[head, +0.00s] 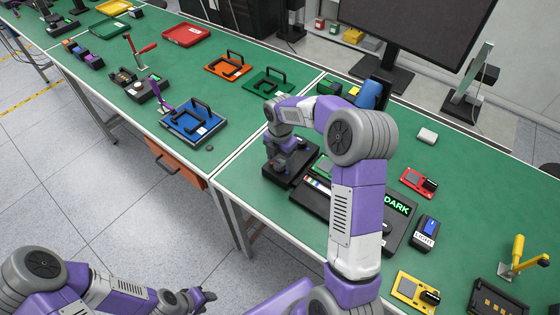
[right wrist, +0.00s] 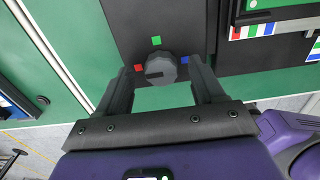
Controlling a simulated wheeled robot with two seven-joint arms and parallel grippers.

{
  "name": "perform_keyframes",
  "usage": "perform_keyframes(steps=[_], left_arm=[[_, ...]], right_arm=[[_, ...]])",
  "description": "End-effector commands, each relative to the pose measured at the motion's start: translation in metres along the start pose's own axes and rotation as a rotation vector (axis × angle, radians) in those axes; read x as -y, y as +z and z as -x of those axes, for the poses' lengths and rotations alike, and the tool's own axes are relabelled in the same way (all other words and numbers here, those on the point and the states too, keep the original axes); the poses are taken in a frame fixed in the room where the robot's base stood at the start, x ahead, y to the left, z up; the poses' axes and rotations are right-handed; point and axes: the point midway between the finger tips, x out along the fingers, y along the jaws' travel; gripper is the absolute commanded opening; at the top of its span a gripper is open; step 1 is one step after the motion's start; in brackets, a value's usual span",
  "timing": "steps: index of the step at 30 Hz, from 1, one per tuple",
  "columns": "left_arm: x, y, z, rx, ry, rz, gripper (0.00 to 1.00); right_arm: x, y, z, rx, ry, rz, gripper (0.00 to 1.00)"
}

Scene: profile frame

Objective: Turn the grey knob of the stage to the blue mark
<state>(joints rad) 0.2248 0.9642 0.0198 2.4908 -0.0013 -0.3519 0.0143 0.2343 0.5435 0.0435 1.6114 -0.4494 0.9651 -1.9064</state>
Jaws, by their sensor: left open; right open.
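The grey knob (right wrist: 161,70) sits on the black stage (right wrist: 120,22) in the right wrist view. A red mark (right wrist: 138,68) is left of it, a green mark (right wrist: 156,40) above it and a blue mark (right wrist: 185,62) right of it. A pale line on the knob seems to point left, near the red mark. My right gripper (right wrist: 162,76) is open, with a finger on either side of the knob; contact is unclear. In the head view the right gripper (head: 286,160) hides the knob over the stage (head: 280,180). My left gripper (head: 205,297) is open, empty and away from the tables.
A dark panel with a DARK display (head: 397,205) lies right of the stage, partly behind my right arm. A LIGHT box (head: 425,232), red device (head: 418,182) and yellow device (head: 415,290) lie further right. A blue tray (head: 192,124) is on the left table.

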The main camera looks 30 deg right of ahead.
Motion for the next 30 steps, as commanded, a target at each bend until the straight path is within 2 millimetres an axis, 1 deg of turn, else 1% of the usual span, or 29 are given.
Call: perform_keyframes(steps=[1,4,12,13,21,24,30], left_arm=[[0.0005,-0.0001,-0.0013,0.0,0.0,0.0,0.43],[0.0007,-0.0002,-0.0018,0.0,0.0,0.0,0.43],[0.0007,-0.0002,-0.0018,0.0,0.0,0.0,0.43],[0.0007,-0.0001,-0.0018,0.0,0.0,0.0,0.43],[0.0007,-0.0001,-0.0018,0.0,0.0,0.0,0.43],[0.0007,-0.0001,-0.0018,0.0,0.0,0.0,0.43],[0.0005,-0.0001,-0.0014,0.0,0.0,0.0,0.43]], right_arm=[[0.0005,0.0,-0.0061,-0.001,-0.002,0.0,0.68],[0.0004,-0.0001,-0.012,0.0,-0.001,0.0,0.68],[0.0003,0.0,-0.0136,0.0,0.0,0.0,0.68],[0.0003,0.0,-0.0135,0.0,0.0,0.0,0.67],[0.0002,0.0001,-0.0132,0.0,0.0,0.0,0.25],[0.0002,0.0001,-0.0132,0.0,0.0,0.0,0.12],[0.0003,0.0001,-0.013,0.0,0.0,-0.014,0.12]])
